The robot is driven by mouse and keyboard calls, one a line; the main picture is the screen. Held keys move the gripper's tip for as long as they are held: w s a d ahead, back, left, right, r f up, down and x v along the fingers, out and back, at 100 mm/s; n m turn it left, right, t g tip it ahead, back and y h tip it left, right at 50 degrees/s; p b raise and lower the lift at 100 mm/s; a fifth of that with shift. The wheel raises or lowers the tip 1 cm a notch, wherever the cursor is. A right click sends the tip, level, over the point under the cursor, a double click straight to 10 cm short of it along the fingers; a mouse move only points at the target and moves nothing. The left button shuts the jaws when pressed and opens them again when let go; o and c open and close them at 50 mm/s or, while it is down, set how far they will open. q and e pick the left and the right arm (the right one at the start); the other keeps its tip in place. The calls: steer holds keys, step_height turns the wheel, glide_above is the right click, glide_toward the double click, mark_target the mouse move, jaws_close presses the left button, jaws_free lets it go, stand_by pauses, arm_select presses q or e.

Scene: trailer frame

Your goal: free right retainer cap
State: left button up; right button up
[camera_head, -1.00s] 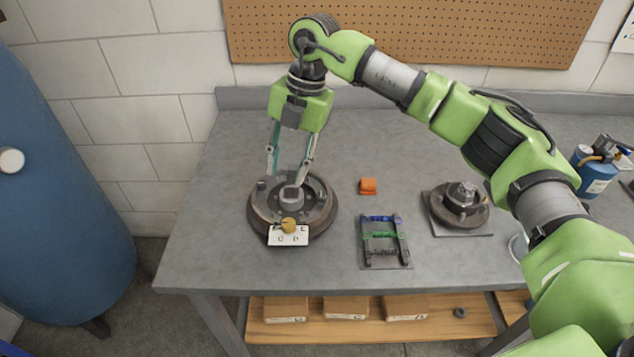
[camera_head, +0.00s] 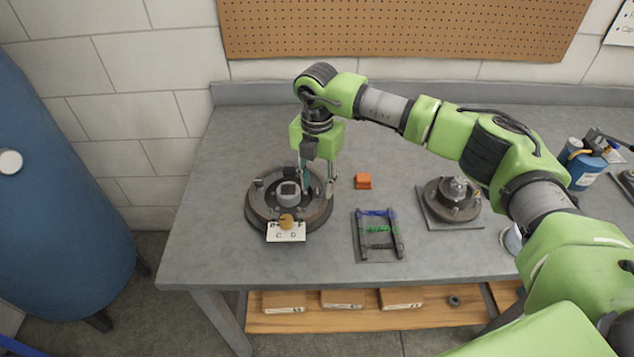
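A round brown brake assembly (camera_head: 262,216) with a grey central hub (camera_head: 288,193) lies on the left part of the bench. My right gripper (camera_head: 319,194) points down over the right side of this assembly. Its two fingers are apart, one near the hub and one near the right rim. The right retainer cap cannot be made out; the fingers cover part of that side. My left gripper is not in view.
A lettered white card (camera_head: 286,237) with a yellow-brown knob (camera_head: 286,221) sits at the assembly's front edge.

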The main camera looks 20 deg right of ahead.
steer(key=shift+f, duration=0.75)
jaws_close()
